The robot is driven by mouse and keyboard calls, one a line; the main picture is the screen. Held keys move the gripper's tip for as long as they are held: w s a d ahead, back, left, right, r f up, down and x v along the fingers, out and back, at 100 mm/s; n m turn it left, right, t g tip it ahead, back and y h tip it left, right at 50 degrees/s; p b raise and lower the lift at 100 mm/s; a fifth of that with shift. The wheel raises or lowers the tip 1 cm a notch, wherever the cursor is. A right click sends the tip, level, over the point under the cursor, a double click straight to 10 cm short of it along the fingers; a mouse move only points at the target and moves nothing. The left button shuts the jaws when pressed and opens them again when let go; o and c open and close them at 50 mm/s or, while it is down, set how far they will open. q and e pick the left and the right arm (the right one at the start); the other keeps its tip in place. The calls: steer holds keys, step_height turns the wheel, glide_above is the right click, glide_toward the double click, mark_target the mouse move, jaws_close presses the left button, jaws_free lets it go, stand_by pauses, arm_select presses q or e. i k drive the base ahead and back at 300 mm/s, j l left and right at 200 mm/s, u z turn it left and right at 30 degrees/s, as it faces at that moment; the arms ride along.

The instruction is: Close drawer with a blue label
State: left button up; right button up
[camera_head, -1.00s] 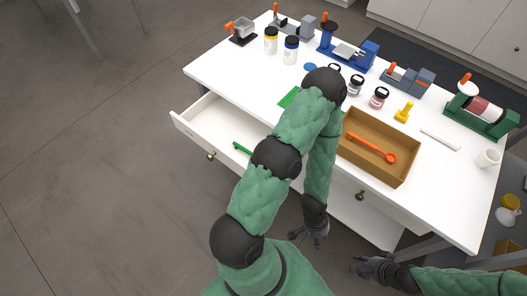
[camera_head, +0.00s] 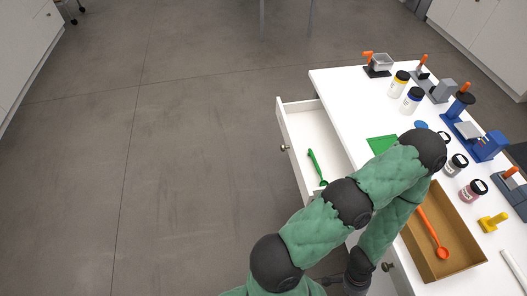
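An open white drawer (camera_head: 312,128) sticks out from the left side of the white table, with a round knob on its front. A green spoon (camera_head: 316,166) lies in it. I cannot make out a blue label on the drawer. A flat green square (camera_head: 381,144) and a blue disc (camera_head: 421,126) lie on the tabletop. My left arm reaches over the table's near left edge and bends down. Its gripper (camera_head: 335,283) is low beside the table front, partly hidden by the arm, and apart from the open drawer. My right gripper is out of view.
A brown tray (camera_head: 467,269) with an orange spoon (camera_head: 433,233) sits on the near tabletop. Jars, including a yellow-lidded jar (camera_head: 399,84), and a blue device (camera_head: 477,138) stand farther back. The floor left of the drawer is clear.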

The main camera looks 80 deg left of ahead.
mark_target(305, 125)
steer(key=u, duration=2.1)
